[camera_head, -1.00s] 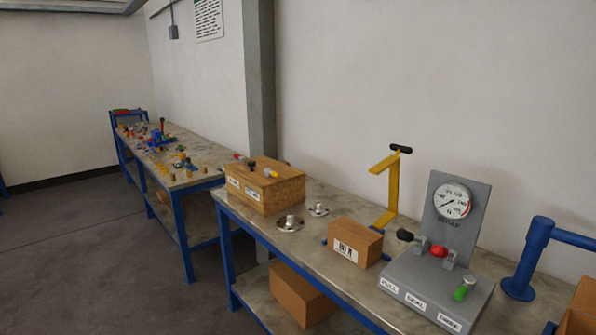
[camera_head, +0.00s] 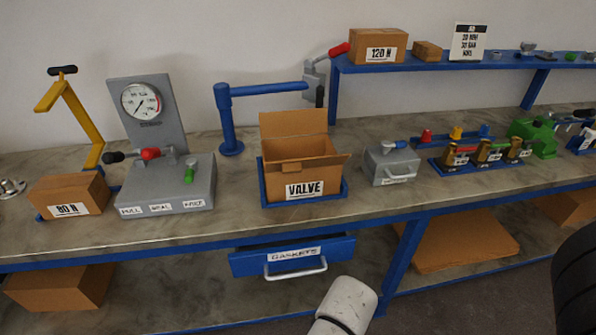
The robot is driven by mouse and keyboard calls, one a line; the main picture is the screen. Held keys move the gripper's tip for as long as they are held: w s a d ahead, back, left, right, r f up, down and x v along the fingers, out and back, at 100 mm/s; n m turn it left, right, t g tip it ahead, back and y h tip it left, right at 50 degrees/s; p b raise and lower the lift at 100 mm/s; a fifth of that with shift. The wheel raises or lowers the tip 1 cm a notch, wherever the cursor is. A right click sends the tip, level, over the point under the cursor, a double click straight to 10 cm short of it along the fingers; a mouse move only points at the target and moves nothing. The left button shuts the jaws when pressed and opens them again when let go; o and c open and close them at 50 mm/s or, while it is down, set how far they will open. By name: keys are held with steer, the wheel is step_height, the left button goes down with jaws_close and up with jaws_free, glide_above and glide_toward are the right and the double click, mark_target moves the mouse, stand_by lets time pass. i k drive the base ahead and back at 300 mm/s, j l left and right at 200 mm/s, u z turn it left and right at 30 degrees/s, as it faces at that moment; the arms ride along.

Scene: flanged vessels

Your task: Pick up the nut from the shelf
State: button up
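The blue raised shelf (camera_head: 460,67) runs along the wall at the upper right, above the workbench. Several small metal and green pieces (camera_head: 528,46) lie on its right part. They are too small to tell which one is the nut. A white rounded part, likely of my arm, shows at the bottom centre. My gripper is not in view, so its opening cannot be seen.
The shelf also bears a "120 N" box (camera_head: 378,46), a small brown block (camera_head: 428,51) and a sign (camera_head: 468,42).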

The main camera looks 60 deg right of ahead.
mark_target(497, 56)
steer(key=z, duration=2.45)
steer(key=l+u, duration=0.1)
steer(key=u, duration=0.3)
steer(key=l+u, duration=0.3)
steer(key=l, duration=0.3)
steer(key=l+u, duration=0.3)
steer(key=l, duration=0.35)
